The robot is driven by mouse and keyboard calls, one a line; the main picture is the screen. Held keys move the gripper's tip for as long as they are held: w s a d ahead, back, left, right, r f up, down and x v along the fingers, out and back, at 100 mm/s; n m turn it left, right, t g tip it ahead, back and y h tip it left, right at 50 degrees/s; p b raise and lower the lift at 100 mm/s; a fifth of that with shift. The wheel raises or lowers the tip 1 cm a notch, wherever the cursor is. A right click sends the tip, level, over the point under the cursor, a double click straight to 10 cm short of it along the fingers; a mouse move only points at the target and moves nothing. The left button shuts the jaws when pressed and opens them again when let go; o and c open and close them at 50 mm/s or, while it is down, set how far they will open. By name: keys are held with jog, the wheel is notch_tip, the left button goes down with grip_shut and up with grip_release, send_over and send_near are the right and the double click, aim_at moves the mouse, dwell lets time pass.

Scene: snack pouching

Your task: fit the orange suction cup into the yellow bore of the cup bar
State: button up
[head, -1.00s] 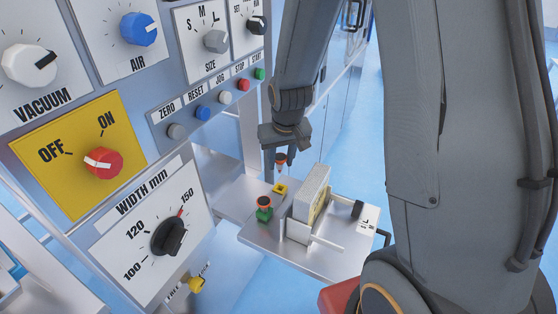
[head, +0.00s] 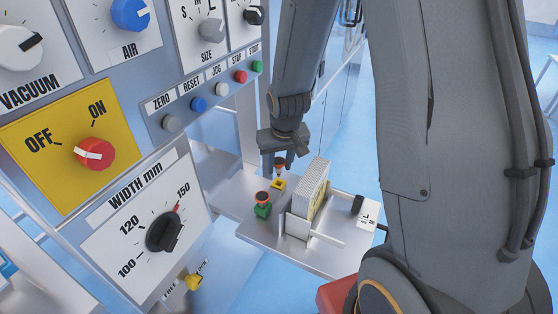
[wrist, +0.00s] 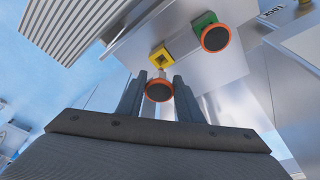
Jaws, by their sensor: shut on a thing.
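My gripper (head: 280,160) is shut on an orange suction cup (wrist: 159,92), whose dark face shows between the fingertips in the wrist view. The cup also shows in the head view (head: 279,161), with its pale stem pointing down. The yellow bore (head: 278,184) is a small square block on the cup bar, just below the stem. In the wrist view the yellow bore (wrist: 160,57) lies straight beyond the stem. I cannot tell whether the stem tip touches it. A green bore (head: 262,211) beside it carries another orange cup (head: 263,197).
A pale upright block (head: 311,187) stands on the metal plate (head: 265,238) right of the bores. The control panel with its knobs, such as the red one (head: 94,152), rises at the left. A black knob (head: 357,204) sits at the plate's right.

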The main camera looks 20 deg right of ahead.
aim_at(281, 167)
jog(key=shift+f+b, duration=0.6)
jog(key=shift+f, duration=0.5)
jog(key=shift+p, duration=0.45)
dwell(0.9)
jog(key=shift+f+b, duration=1.25)
jog(key=shift+f, duration=0.25)
jog(key=o, duration=1.1)
jog(key=shift+r, duration=0.1)
jog(key=shift+v, duration=3.9)
